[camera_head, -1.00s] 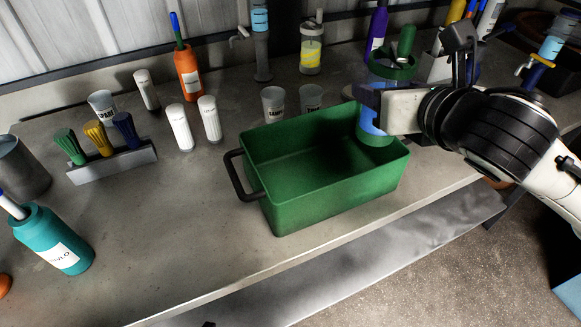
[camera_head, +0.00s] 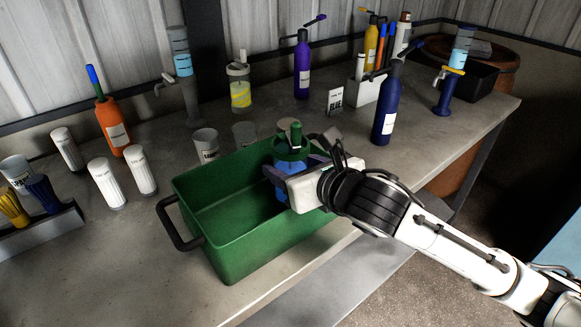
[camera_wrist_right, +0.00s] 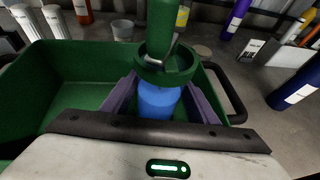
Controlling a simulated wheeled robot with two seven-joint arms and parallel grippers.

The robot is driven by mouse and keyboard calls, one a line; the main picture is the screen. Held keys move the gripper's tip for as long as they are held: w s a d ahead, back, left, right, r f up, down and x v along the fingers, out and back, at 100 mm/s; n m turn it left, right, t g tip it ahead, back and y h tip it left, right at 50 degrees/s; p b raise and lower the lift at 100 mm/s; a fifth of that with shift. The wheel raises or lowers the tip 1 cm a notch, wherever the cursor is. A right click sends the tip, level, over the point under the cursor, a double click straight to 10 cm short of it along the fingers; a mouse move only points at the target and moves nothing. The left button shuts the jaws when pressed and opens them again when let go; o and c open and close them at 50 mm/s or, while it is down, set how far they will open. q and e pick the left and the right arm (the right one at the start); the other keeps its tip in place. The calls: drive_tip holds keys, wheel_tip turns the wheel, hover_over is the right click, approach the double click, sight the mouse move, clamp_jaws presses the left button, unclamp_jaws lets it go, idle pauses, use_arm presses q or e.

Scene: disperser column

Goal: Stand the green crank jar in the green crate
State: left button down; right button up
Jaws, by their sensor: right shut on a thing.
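The green crank jar (camera_head: 291,150) has a green top with a crank and a blue lower part. It is upright at the right end of the green crate (camera_head: 239,258), its lower part below the rim level in the head view. My right gripper (camera_head: 284,182) is shut on the jar, with its fingers on both sides of the blue body. The right wrist view shows the jar (camera_wrist_right: 160,100) between the two fingers, with the crate (camera_wrist_right: 75,62) around and behind it. The jar's base is hidden, so I cannot tell whether it touches the crate floor. My left gripper is out of view.
The crate has a dark handle (camera_head: 178,226) at its left end. Small cups (camera_head: 205,143) stand behind it, white shakers (camera_head: 106,184) to the left, and a dark blue bottle (camera_head: 385,115) to the right. The crate's left part is empty.

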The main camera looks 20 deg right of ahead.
drive_tip(key=shift+r, duration=0.15)
drive_tip(key=o, duration=1.3)
drive_tip(key=shift+f, duration=0.25)
drive_tip(key=shift+r, duration=0.2)
drive_tip(key=p+v, duration=0.1)
drive_tip(key=v, duration=0.7)
drive_tip(key=shift+r, duration=0.1)
drive_tip(key=p+v, duration=0.4)
drive_tip(key=p, duration=0.4)
